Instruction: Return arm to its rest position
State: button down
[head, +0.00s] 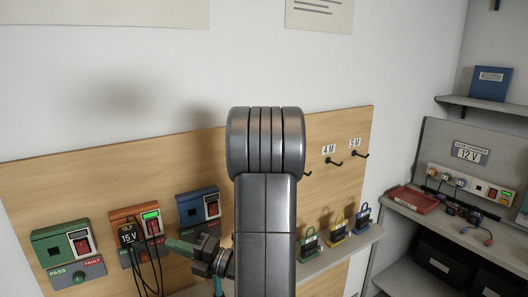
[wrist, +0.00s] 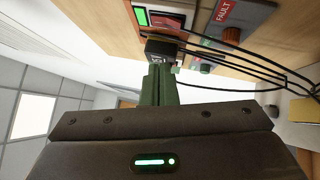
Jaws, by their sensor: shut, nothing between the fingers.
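My arm rises in the middle of the head view, its thick grey links hiding part of the wooden board (head: 340,190). My gripper (head: 176,246) is low, left of the arm, with green fingers pointing left at the orange unit (head: 122,214). In the wrist view my gripper (wrist: 159,85) has its two green fingers together, shut and empty. Just beyond the fingertips is a small black block (wrist: 162,50) with cables. In the head view a black 15 V block (head: 128,235) sits on the orange unit's front. Whether the fingertips touch it, I cannot tell.
A green unit (head: 62,247) and a blue unit (head: 199,207) flank the orange one. Black cables (head: 150,265) hang beside my gripper. Small locks or packs (head: 335,231) stand on the ledge at right. Shelves with a 12 V charger strip (head: 465,182) are further right.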

jog(key=shift+s+d+f, duration=0.1)
jog(key=shift+d, duration=0.45)
